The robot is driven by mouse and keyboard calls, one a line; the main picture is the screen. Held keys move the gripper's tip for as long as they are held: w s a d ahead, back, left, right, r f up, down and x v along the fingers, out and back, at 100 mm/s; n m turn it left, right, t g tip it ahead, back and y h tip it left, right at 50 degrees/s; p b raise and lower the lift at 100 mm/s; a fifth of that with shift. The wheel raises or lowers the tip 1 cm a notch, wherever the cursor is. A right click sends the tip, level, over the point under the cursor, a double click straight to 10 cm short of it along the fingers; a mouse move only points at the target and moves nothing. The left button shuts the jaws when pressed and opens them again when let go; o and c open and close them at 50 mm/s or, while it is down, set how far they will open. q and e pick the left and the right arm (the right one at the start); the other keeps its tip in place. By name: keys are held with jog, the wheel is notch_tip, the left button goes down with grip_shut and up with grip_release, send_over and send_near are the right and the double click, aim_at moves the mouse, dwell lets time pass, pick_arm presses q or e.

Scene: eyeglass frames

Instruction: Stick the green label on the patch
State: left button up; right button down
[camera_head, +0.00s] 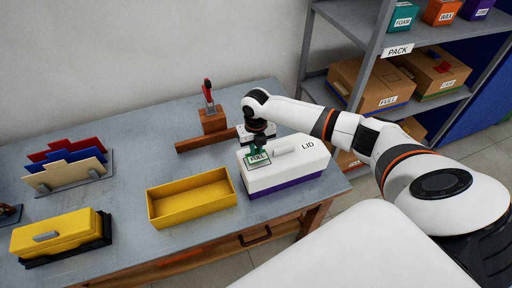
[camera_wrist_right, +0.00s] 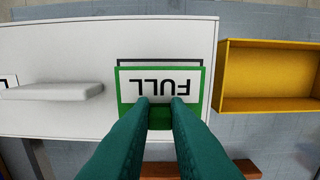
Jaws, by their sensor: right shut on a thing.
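The green label (camera_head: 258,158) has a white face reading FULL. It also shows in the right wrist view (camera_wrist_right: 160,79), over the white lid (camera_head: 290,163) of a box with a purple base. My right gripper (camera_head: 257,147) is shut on the label's edge; its teal fingers are close together in the right wrist view (camera_wrist_right: 161,101). A thin dark outline behind the label's edge may be the patch, mostly hidden by the label. I cannot tell whether the label touches the lid. My left gripper is not in view.
A raised white handle (camera_wrist_right: 55,91) stands on the lid near the label. An open yellow tray (camera_head: 160,208) is beside the box. A wooden block with a red-handled tool (camera_head: 209,94) stands behind. A yellow-lidded box (camera_head: 56,236) and file holder (camera_head: 66,166) are at left.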

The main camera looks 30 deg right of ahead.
aim_at(256, 151)
jog(key=shift+f+b, duration=0.85)
jog(key=shift+f, duration=0.4)
dwell(0.3)
jog(key=c, duration=1.3)
grip_release()
jog(key=shift+r, duration=0.15)
jog(key=shift+r+p, duration=3.25)
jog(key=shift+r, duration=0.25)
jog(key=shift+f, duration=0.1)
